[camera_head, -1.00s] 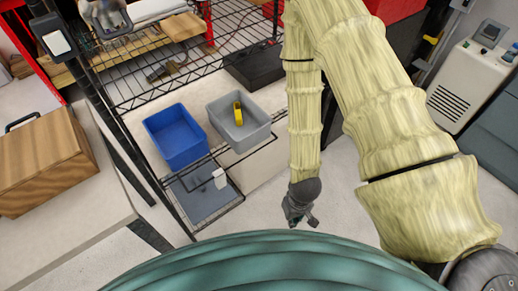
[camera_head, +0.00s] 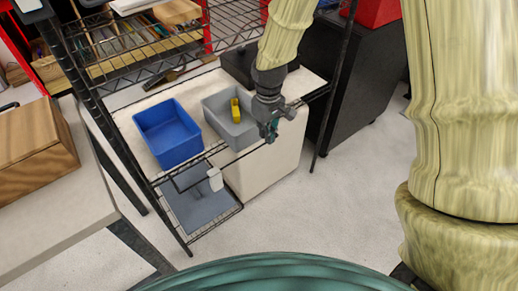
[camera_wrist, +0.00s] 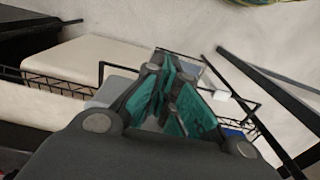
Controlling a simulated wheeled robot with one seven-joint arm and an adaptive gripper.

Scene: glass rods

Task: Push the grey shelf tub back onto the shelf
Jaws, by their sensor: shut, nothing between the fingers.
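The grey shelf tub (camera_head: 237,139) stands upright on a pale shelf (camera_head: 150,101), with its near end at the shelf's front edge. A yellow object (camera_head: 236,111) is inside it. My gripper (camera_head: 270,134) is at the tub's right front side, in front of part of its wall in the head view; I cannot tell whether it touches. Its teal fingers (camera_wrist: 178,105) are shut and empty in the wrist view. A grey surface behind them there may be the tub, but the fingers hide much of it.
A blue tub (camera_head: 170,133) stands left of the grey one. A lower rack holds a grey surface (camera_head: 195,205) with a small white item (camera_head: 215,180). A dark post (camera_head: 335,95) rises at right. A wooden box (camera_head: 35,150) is far left. Open floor lies front right.

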